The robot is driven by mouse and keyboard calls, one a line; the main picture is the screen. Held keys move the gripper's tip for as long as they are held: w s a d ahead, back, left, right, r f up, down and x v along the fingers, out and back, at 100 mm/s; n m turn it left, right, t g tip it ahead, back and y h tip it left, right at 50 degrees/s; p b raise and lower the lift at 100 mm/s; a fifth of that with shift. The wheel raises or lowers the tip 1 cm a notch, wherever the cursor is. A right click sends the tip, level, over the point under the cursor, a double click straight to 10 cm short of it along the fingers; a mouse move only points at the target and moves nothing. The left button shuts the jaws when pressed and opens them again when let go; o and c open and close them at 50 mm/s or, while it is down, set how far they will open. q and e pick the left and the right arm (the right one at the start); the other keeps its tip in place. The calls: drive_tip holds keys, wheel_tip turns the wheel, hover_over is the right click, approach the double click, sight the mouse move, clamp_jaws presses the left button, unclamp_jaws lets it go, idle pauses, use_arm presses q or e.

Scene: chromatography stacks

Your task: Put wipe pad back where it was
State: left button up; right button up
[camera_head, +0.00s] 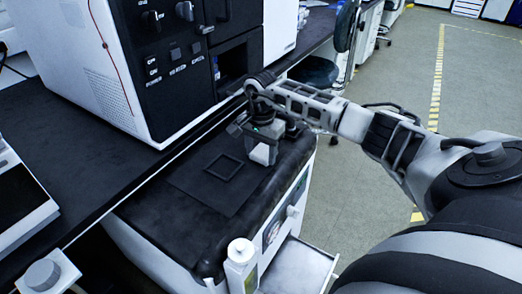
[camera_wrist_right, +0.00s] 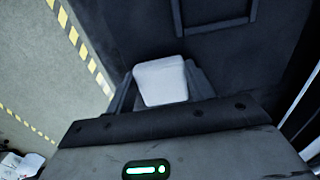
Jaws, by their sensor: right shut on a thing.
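My right gripper (camera_head: 262,146) is shut on the wipe pad (camera_head: 262,155), a small whitish block. It holds the pad over the dark top of the low cabinet, near its right edge. In the right wrist view, the pad (camera_wrist_right: 160,82) sits between the two fingers. A black square outline (camera_head: 215,175) lies on a dark mat (camera_head: 185,183), just left of the pad; it also shows at the top of the right wrist view (camera_wrist_right: 215,28). I cannot tell whether the pad's underside touches the surface. My left gripper is not in view.
A tall white and black instrument (camera_head: 180,60) stands on the dark bench (camera_head: 85,150) behind and left. A white-capped bottle (camera_head: 241,252) and an open drawer (camera_head: 300,266) are at the cabinet's front. A stool (camera_head: 315,72) stands beyond. The mat around the outline is clear.

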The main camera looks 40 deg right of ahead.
sight(261, 154)
drive_tip(key=shift+f, duration=0.15)
drive_tip(key=o, duration=0.9)
drive_tip(key=shift+r, duration=0.45)
wheel_tip(261, 154, up, 12)
drive_tip(key=shift+f+p, duration=0.2)
drive_tip(key=shift+p, duration=0.1)
